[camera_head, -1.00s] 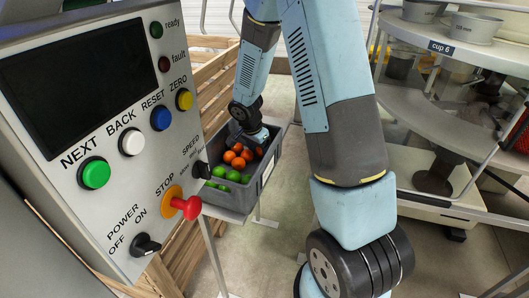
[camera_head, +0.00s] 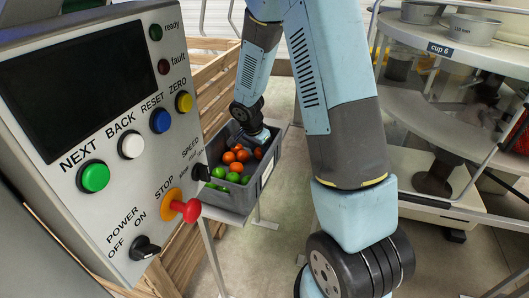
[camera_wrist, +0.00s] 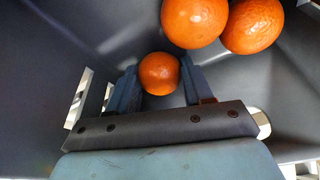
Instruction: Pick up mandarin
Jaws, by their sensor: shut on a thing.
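My gripper (camera_wrist: 159,80) is shut on a mandarin (camera_wrist: 159,73), a small orange fruit held between its two blue fingers in the wrist view. Two other mandarins (camera_wrist: 195,20) (camera_wrist: 253,25) lie beyond the fingers at the top right of that view, apart from the held one. In the head view, several mandarins (camera_head: 236,167) lie in a grey crate (camera_head: 235,197). My arm reaches into the back of this crate, and the fingers and the held fruit are hard to make out there.
Several green fruits (camera_head: 233,177) lie at the crate's near end. A control panel (camera_head: 110,130) with a red stop button (camera_head: 190,210) stands close at the left. Wooden slats (camera_head: 207,85) are behind the crate. A machine with grey cups (camera_head: 471,28) stands at the right.

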